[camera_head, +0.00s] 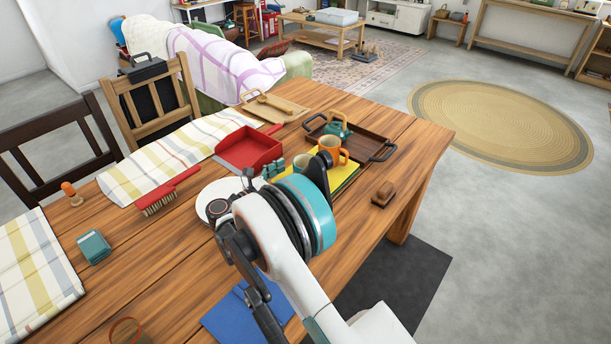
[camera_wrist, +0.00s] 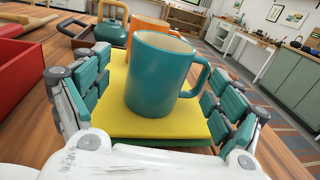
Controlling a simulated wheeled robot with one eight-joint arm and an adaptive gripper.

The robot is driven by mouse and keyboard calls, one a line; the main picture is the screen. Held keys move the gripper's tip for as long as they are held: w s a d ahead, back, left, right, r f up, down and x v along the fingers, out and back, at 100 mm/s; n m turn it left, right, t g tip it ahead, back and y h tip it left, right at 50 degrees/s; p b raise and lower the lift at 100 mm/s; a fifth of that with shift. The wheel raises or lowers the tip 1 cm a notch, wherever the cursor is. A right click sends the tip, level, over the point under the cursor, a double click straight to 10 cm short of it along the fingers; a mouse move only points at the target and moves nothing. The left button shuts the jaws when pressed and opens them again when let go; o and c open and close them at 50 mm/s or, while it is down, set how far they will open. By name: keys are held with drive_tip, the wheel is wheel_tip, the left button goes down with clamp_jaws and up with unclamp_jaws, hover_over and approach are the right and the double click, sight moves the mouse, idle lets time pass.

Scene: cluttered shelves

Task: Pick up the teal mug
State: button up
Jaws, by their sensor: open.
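The teal mug (camera_wrist: 158,78) stands upright on a flat yellow item (camera_wrist: 117,118) in the wrist view, its handle to the right. In the head view the mug (camera_head: 301,162) is small and partly hidden behind my arm. My gripper (camera_wrist: 160,88) is open, with one teal-padded finger on the left of the mug and one on the right. A gap shows between the mug and the left finger; the right finger is close to the handle, and I cannot tell whether they touch.
An orange mug (camera_head: 331,146) stands just behind the teal mug. A wooden tray (camera_head: 374,142) holds a teal pot-like item (camera_head: 337,129). A red dustpan (camera_head: 248,148) lies to the left. A brown block (camera_head: 383,194) lies near the table's right edge.

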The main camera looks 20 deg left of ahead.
drive_tip(key=x, duration=0.3)
drive_tip(key=shift+f+b, duration=0.1)
drive_tip(key=shift+b, duration=0.3)
drive_tip(key=shift+a, duration=0.1)
drive_tip(key=c, duration=1.3)
drive_tip(key=shift+c, duration=0.2)
